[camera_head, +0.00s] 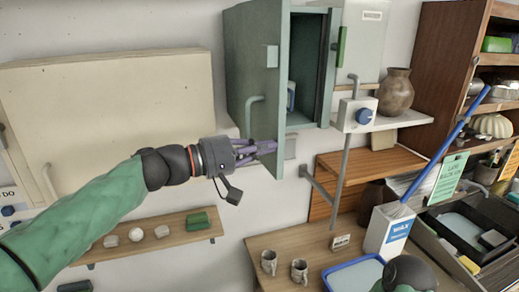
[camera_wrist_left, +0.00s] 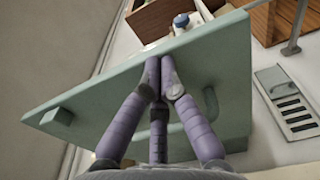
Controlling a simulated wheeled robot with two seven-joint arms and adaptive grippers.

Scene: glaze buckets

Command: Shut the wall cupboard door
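The wall cupboard (camera_head: 307,70) is green and hangs at the top middle of the head view, with its dark interior showing. Its door (camera_head: 250,75) stands open on the left side, swung out toward me, with a curved handle and a small block on its face. The door (camera_wrist_left: 215,65) also fills the middle of the left wrist view. My left gripper (camera_head: 268,147) has purple fingers and is at the lower part of the door's outer face. Its fingertips (camera_wrist_left: 160,65) are together with nothing visible between them; I cannot tell whether they touch the door. My right gripper is not in view.
A cream cabinet (camera_head: 110,110) is on the left wall, above a small shelf (camera_head: 160,238). A brown vase (camera_head: 395,92) stands on a shelf right of the cupboard. Below are mugs (camera_head: 268,262), a white container (camera_head: 388,232) and a blue-rimmed tray (camera_head: 352,275).

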